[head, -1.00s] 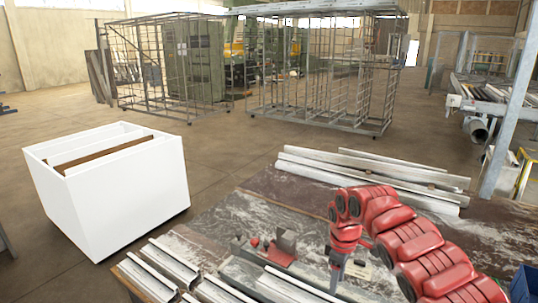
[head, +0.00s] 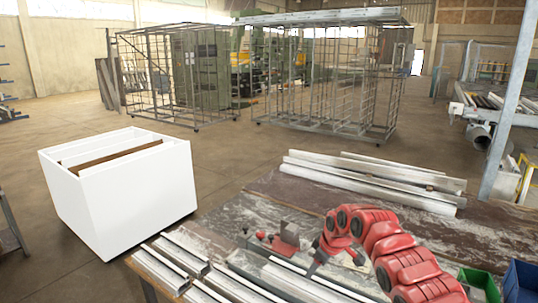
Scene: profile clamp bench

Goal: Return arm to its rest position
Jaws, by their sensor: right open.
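My red right arm (head: 385,250) reaches in from the lower right over the workbench (head: 262,200). My right gripper (head: 313,268) is at its end, small in the view, tilted down to the left. It is open, and I see nothing held in it. It is just right of a red clamp (head: 287,240) on the bench and above pale profiles near the front. Whether it touches anything is hard to tell. My left gripper is not in view.
Long profiles (head: 375,178) lie along the bench's back. More profiles (head: 165,262) lie at the front left. A white box with slots (head: 130,205) stands on the floor to the left. Green (head: 480,285) and blue (head: 522,280) bins are at the lower right. Metal racks (head: 330,90) stand behind.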

